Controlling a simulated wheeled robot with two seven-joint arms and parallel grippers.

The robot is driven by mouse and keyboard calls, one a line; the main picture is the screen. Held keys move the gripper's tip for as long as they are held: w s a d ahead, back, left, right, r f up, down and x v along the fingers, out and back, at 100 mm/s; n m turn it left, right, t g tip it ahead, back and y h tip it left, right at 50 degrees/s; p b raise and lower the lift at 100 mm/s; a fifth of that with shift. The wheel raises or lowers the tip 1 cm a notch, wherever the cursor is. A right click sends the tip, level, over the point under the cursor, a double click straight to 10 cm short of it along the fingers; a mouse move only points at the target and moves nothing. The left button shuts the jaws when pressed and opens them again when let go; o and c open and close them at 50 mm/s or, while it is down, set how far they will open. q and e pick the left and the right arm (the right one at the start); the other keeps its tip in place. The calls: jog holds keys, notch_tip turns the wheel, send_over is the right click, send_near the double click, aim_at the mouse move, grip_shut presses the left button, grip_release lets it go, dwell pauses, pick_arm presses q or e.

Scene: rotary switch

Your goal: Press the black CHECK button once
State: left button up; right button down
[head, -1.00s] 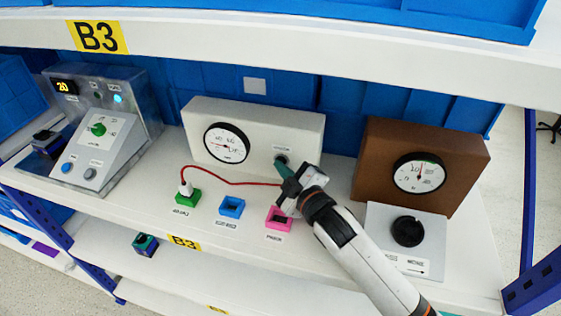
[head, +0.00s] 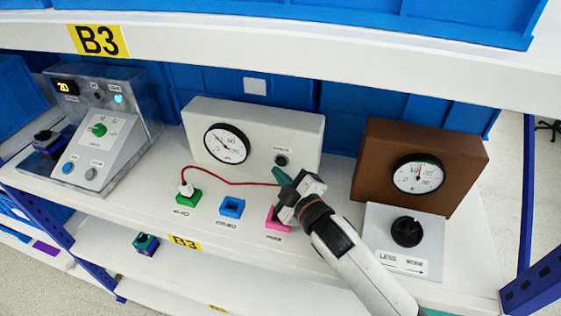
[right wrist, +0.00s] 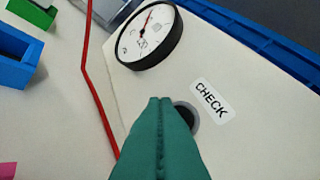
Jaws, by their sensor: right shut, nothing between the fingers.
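The black CHECK button (head: 281,160) is on the front of the white gauge box, under its label. My right gripper (head: 279,176) has its green fingers shut and empty. Its tips are just below the button in the head view, with a small gap showing between them. In the right wrist view the shut fingers (right wrist: 160,103) partly cover the button (right wrist: 187,116), beside the CHECK label (right wrist: 210,100). My left gripper is in neither view.
A red cable (head: 235,183) runs from a plug in the green socket (head: 187,197) toward my right gripper. Blue (head: 232,207) and pink (head: 272,217) sockets stand in front. A brown gauge box (head: 376,150) and a black knob (head: 407,231) are at right.

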jog(key=shift+s+a+p, duration=0.15)
jog(key=shift+s+a, duration=0.1)
jog(key=shift+s, duration=0.5)
jog(key=shift+s+a+p, duration=0.2)
jog(key=shift+s+a, duration=0.05)
jog(key=shift+s, duration=0.5)
jog(key=shift+s+a+p, duration=0.15)
jog(key=shift+s+a, duration=0.1)
jog(key=shift+s, duration=0.5)
